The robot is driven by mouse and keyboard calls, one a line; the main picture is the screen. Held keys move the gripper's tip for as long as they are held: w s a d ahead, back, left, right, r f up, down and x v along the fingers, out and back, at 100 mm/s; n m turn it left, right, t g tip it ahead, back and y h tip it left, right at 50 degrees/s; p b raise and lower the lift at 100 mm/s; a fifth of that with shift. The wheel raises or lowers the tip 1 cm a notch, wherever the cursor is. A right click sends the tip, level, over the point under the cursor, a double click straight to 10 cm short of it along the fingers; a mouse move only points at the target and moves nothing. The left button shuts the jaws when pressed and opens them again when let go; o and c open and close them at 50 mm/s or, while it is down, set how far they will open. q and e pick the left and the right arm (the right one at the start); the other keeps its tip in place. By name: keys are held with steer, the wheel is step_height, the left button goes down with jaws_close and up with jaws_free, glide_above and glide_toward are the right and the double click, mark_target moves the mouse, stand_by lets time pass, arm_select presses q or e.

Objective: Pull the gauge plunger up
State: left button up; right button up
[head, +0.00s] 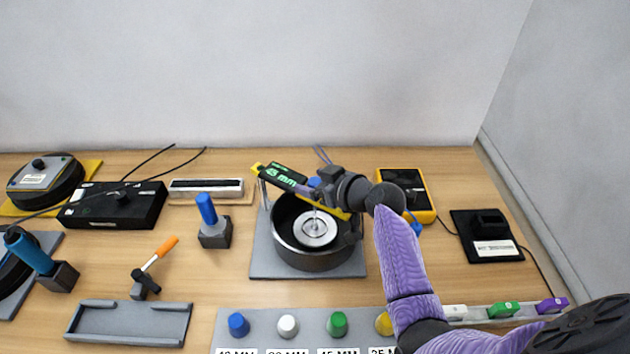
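The gauge is a black round pot (312,259) on a grey base plate (262,268). A silver disc (314,230) with a thin upright rod sits inside the pot. A tilted display (283,175) above it shows green "45 mm". My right gripper (312,190) reaches in from the right and is over the pot, by the top of the rod. Its fingers are small and partly hidden, so I cannot tell whether they touch or hold the plunger. My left gripper is not in view.
Blue, white, green and yellow caps (337,324) stand on a labelled grey strip in front. A blue-handled tool (207,208) stands left of the gauge. A grey tray (130,323) lies front left. A yellow meter (413,187) and a black scale-like device (486,236) are at right.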

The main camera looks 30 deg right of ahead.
steer(key=c, duration=0.9)
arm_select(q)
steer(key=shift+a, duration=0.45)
arm_select(e)
jaws_close()
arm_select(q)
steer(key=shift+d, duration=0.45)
